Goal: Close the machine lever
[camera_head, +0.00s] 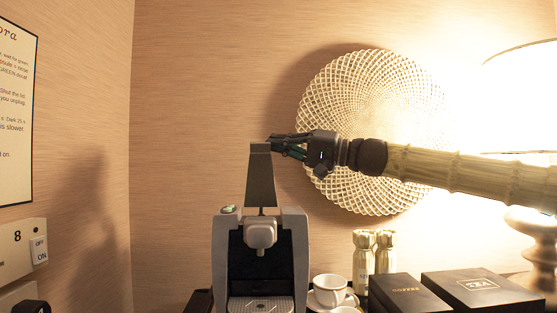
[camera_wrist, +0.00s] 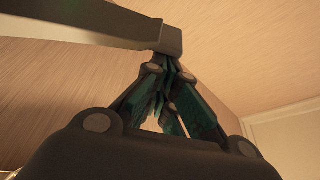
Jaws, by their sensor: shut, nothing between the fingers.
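The coffee machine (camera_head: 297,250) stands on the counter, low in the middle of the head view. Its grey lever (camera_head: 261,182) is raised, standing nearly upright above the machine. My gripper (camera_head: 273,143) is shut, with its fingertips at the top end of the lever, coming from the right. In the wrist view the lever (camera_wrist: 95,20) runs across the top, and its end lies just beyond the shut fingertips (camera_wrist: 172,62). Whether the fingertips touch the lever I cannot tell. Nothing shows between the fingers.
Right of the machine are a white cup (camera_head: 330,290), two patterned bottles (camera_head: 362,258), a coffee box (camera_head: 402,290) and a tea box (camera_head: 480,290). A lamp (camera_head: 525,95) is at far right. A round woven wall piece (camera_head: 375,85) hangs behind my arm. Space left of the lever is clear.

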